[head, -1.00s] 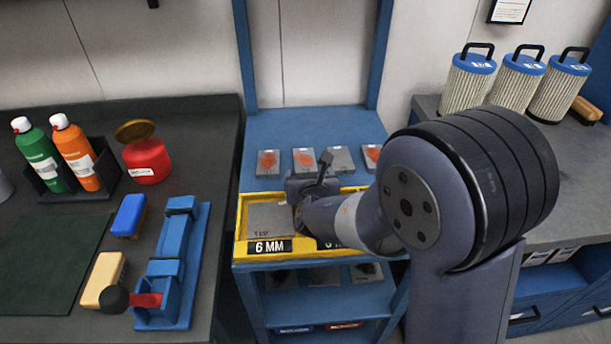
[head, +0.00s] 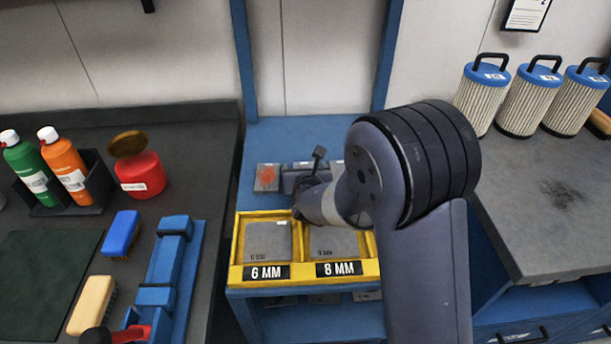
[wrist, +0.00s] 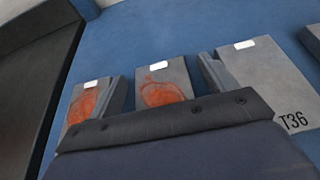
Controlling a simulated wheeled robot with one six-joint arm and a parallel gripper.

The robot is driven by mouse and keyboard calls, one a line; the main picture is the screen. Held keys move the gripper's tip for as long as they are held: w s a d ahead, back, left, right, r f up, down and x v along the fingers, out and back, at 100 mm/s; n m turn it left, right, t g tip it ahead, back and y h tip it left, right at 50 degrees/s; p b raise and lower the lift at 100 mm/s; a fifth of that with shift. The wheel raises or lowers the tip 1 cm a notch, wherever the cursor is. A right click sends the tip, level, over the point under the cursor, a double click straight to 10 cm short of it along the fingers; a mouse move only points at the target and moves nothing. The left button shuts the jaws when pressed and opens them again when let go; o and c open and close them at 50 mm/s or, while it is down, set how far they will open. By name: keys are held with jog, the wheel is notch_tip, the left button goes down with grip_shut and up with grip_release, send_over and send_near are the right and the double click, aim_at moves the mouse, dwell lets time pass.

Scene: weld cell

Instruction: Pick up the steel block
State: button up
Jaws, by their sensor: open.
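Several grey steel blocks stand in a row on the blue shelf. In the wrist view, two at the left have orange-red marks, and a plain grey block (wrist: 272,72) marked T36 lies to their right. In the head view, the leftmost marked block (head: 266,178) shows clearly; others are partly hidden by my arm. My gripper (head: 304,183) is open above the row, over its left part. In the wrist view its dark body (wrist: 180,140) covers the lower part of the blocks.
A yellow two-bay tray (head: 300,283) labelled 6 MM and 8 MM sits in front of the row, with a grey plate in each bay. A blue frame post (head: 243,60) rises at the back left. A dark bench (head: 190,150) stands left, filter canisters (head: 527,100) right.

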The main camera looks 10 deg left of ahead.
jog(key=c, duration=1.5)
jog(key=shift+r, duration=0.15)
jog(key=shift+c, duration=0.6)
jog(key=shift+r, duration=0.1)
